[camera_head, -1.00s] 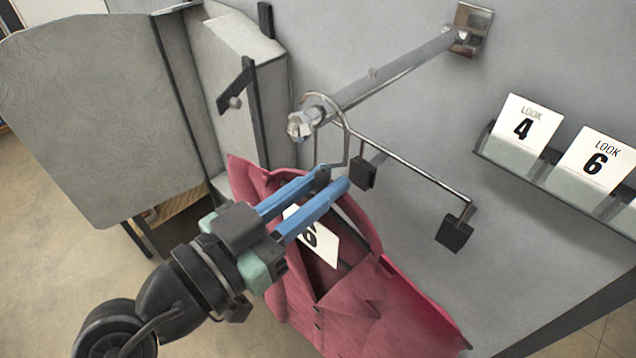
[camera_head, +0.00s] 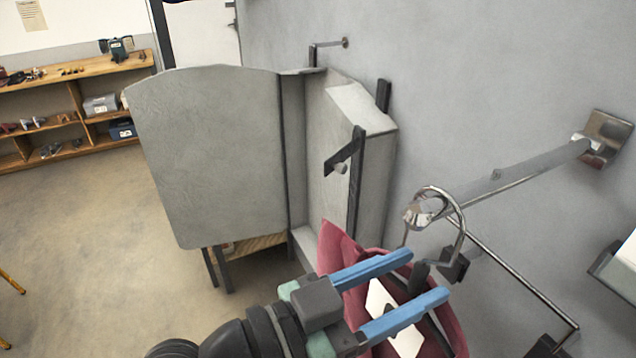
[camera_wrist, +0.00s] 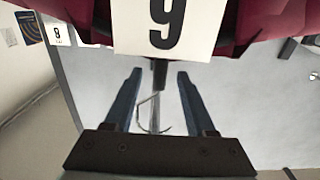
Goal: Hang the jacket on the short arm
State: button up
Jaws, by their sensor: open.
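The dark red jacket (camera_head: 337,245) hangs on a hanger with a wire hook (camera_head: 461,230) and carries a white number card (camera_head: 381,302). In the head view the hook loops over the knobbed end of a thick metal arm (camera_head: 500,183) fixed to the wall. My gripper (camera_head: 424,274) is open, its blue fingers apart on either side of the hanger's dark neck (camera_head: 420,277). In the wrist view the card (camera_wrist: 163,28) and jacket (camera_wrist: 262,18) are at the top, and the open gripper (camera_wrist: 156,75) frames the hook (camera_wrist: 142,112). Finger contact with the neck is unclear.
A thin metal rail (camera_head: 515,280) with dark end pieces runs beside the thick arm. A grey cabinet-like unit (camera_head: 215,150) with an open panel stands left of the jacket. A card holder (camera_head: 617,262) is at the right edge.

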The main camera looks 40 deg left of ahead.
jog(key=b+v, duration=0.4)
jog(key=v, duration=0.7)
jog(key=shift+s, duration=0.35)
jog(key=shift+a, duration=0.1)
